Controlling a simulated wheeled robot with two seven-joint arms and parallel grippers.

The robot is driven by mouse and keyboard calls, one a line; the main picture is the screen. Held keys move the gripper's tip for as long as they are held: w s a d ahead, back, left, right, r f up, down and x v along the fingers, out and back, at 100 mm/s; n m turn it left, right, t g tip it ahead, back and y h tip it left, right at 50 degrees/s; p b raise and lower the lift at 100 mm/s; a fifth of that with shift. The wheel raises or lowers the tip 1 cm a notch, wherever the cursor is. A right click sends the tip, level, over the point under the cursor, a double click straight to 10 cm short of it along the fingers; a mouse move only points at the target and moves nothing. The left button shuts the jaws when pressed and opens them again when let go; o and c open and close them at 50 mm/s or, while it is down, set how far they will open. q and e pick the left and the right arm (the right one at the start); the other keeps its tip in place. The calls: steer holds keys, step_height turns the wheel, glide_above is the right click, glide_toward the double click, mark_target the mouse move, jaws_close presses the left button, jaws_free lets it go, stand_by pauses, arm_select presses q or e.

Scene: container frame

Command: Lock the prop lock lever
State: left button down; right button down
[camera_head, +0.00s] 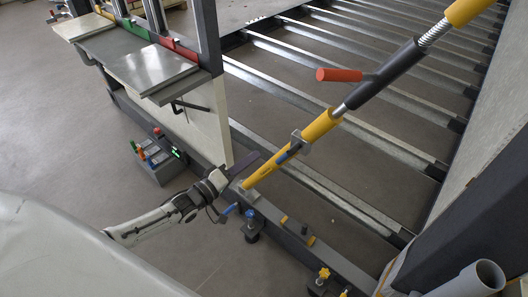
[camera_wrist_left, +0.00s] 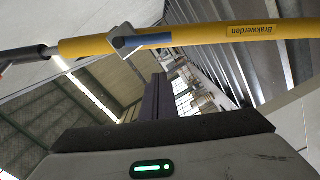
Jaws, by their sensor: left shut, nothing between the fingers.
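The prop is a long yellow tube (camera_head: 321,127) slanting up to the right, with a dark grey sleeve and a spring higher up. A grey clamp (camera_head: 298,142) with a blue lever (camera_head: 288,153) sits on its lower part; the lever lies along the tube. In the wrist view the clamp (camera_wrist_left: 125,40) and blue lever (camera_wrist_left: 155,40) cross above my fingers. A red-handled lever (camera_head: 338,75) sticks out leftward higher up. My left gripper (camera_head: 256,158) is shut and empty, its dark fingers left of the prop's lower end. They also show upright in the wrist view (camera_wrist_left: 160,78), apparently apart from the tube.
A dark frame beam with blue (camera_head: 251,222) and yellow (camera_head: 323,275) fittings runs below the prop. Metal crossbars (camera_head: 300,95) span the floor behind. A grey shelf (camera_head: 140,65) and a small tool box (camera_head: 158,158) stand left. A dark post (camera_head: 465,225) rises right.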

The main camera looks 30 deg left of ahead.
arm_select(q)
steer(key=v, duration=0.6)
steer(key=shift+r, duration=0.2)
steer(key=s+d+f+m+g+y, duration=0.1)
steer(key=s+d+f+m+g, duration=0.3)
steer(key=s+d, duration=0.4)
steer(key=s+d+f+m+g+y, duration=0.1)
steer(key=s+d+f+m+g, duration=0.3)
steer(key=s+d+m, duration=0.3)
steer(key=s+d+f, duration=0.1)
steer(key=s, duration=0.4)
steer(key=shift+s+m+g+y, duration=0.3)
steer(key=shift+s, duration=0.05)
steer(key=shift+d+f, duration=0.1)
